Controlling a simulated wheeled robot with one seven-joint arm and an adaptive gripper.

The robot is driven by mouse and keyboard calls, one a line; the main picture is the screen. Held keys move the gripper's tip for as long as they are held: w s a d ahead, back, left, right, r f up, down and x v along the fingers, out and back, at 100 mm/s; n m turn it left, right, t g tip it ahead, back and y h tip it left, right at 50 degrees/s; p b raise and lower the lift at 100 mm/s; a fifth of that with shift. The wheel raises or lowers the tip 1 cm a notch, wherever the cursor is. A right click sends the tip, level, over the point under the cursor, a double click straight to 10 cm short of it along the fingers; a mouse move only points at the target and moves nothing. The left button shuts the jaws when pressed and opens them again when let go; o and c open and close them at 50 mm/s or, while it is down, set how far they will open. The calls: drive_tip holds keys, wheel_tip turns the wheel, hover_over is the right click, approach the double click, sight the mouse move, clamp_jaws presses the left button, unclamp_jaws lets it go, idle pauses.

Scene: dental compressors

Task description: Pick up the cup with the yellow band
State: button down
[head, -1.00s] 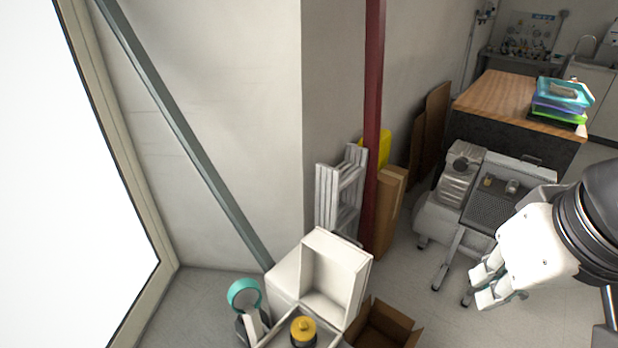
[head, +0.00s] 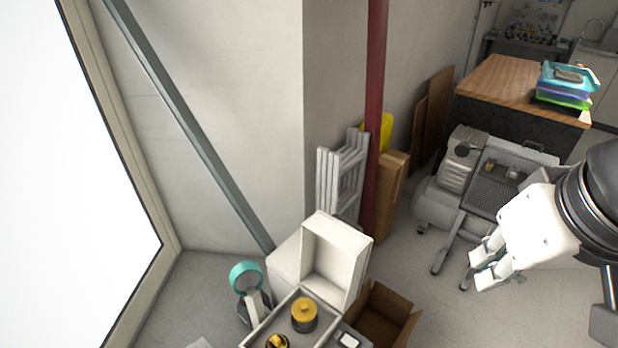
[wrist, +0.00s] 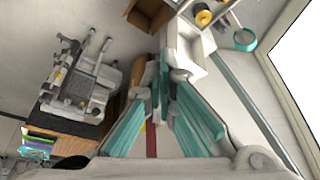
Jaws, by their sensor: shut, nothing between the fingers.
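A dark, round container with a yellow top (head: 304,315) stands in a grey tray (head: 262,324) at the bottom of the head view. A second black and yellow round thing (head: 277,342) sits beside it, cut by the lower edge. I cannot tell which of them is the cup with the yellow band. A yellow round thing also shows in the wrist view (wrist: 203,18), near the top. My gripper (head: 478,269) is shut and empty, well to the right of the tray, in front of the compressor. Its teal-padded fingers show in the wrist view (wrist: 165,85).
An open white case (head: 335,262) stands behind the tray. A teal ring-shaped thing (head: 246,277) is to the tray's left, and an open cardboard box (head: 380,316) to its right. A compressor (head: 460,190), ladder (head: 340,180) and red post (head: 374,120) stand behind. Some floor is clear.

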sight(304, 312)
idle(0.3)
